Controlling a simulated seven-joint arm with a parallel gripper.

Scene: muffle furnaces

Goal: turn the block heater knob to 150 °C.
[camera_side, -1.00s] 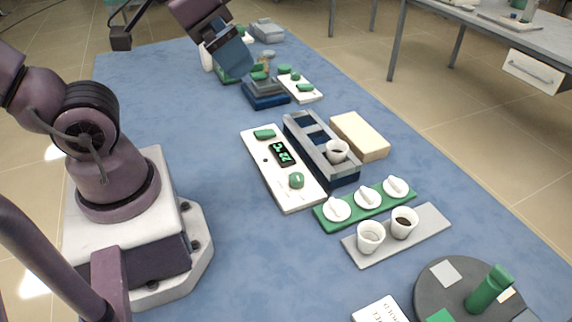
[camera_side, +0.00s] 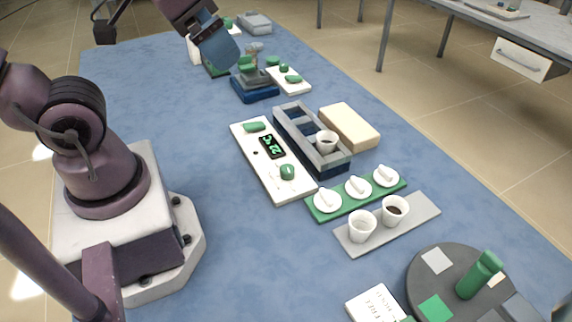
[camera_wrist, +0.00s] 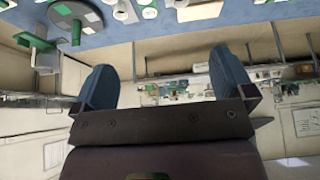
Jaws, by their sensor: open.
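A long white control panel (camera_side: 262,178) lies mid-table in the side view, beside a dark blue and grey rack-like block (camera_side: 312,141); I take the two to be the block heater. The panel has a lit green display (camera_side: 272,146) that appears to read 22 °C, a round green knob (camera_side: 287,172) nearer the camera and a green piece (camera_side: 255,127) at its far end. My gripper (camera_side: 219,47) is far back in the side view, above the table and well away from the knob. In the wrist view my gripper (camera_wrist: 163,80) has its fingers wide apart with nothing between them.
A white cup (camera_side: 326,141) stands in the block. A beige slab (camera_side: 349,126) lies beside it. A green rack (camera_side: 325,211) with white lids and a grey tray (camera_side: 350,241) with two cups are nearer. A blue-based device (camera_side: 254,92) stands near my gripper. Blue table left of the panel is clear.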

